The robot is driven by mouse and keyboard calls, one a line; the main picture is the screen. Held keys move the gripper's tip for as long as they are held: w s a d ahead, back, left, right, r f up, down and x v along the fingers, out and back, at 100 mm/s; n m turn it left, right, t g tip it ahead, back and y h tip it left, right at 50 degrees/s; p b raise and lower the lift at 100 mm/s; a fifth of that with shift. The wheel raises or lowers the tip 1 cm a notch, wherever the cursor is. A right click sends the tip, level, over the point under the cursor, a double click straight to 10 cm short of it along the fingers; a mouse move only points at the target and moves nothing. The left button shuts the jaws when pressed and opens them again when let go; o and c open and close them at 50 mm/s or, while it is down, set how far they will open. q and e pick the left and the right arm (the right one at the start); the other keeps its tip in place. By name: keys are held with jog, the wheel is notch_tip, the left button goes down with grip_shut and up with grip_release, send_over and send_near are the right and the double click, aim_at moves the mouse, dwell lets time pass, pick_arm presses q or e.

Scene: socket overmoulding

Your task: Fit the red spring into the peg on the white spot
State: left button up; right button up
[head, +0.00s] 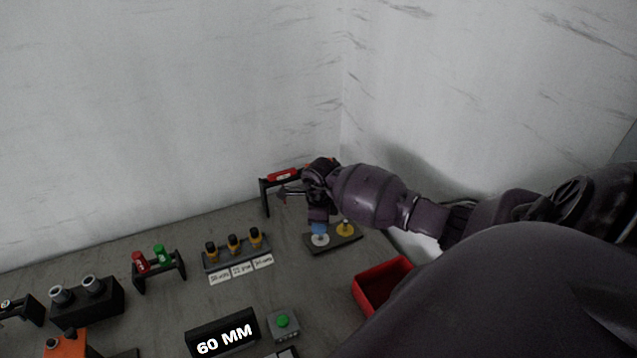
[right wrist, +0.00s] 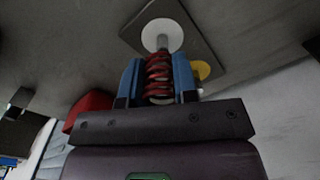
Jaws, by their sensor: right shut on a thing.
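The red spring (right wrist: 158,78) is between the blue fingers of my right gripper (right wrist: 160,85), which is shut on it. In the right wrist view its far end is in line with the grey peg (right wrist: 162,42) on the white spot (right wrist: 149,32). Spring and peg look very close; I cannot tell whether the peg tip is inside the coil. In the head view my right gripper (head: 319,229) points down just above the white spot (head: 319,241), and its fingers hide the spring and peg. My left gripper is not in view.
A yellow spot (head: 347,231) with its own peg is beside the white one on the dark plate (head: 333,246). A black stand with a red top (head: 284,175) is behind. A red bin (head: 368,303) is in front at right. A rack (head: 238,258) holds black-and-yellow parts.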

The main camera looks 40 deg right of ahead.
jog(key=shift+s+f+b, duration=0.1)
jog(key=shift+f+b, duration=0.3)
jog(key=shift+f, duration=0.1)
jog(key=shift+s+d+r, duration=0.1)
jog(key=shift+r, duration=0.05)
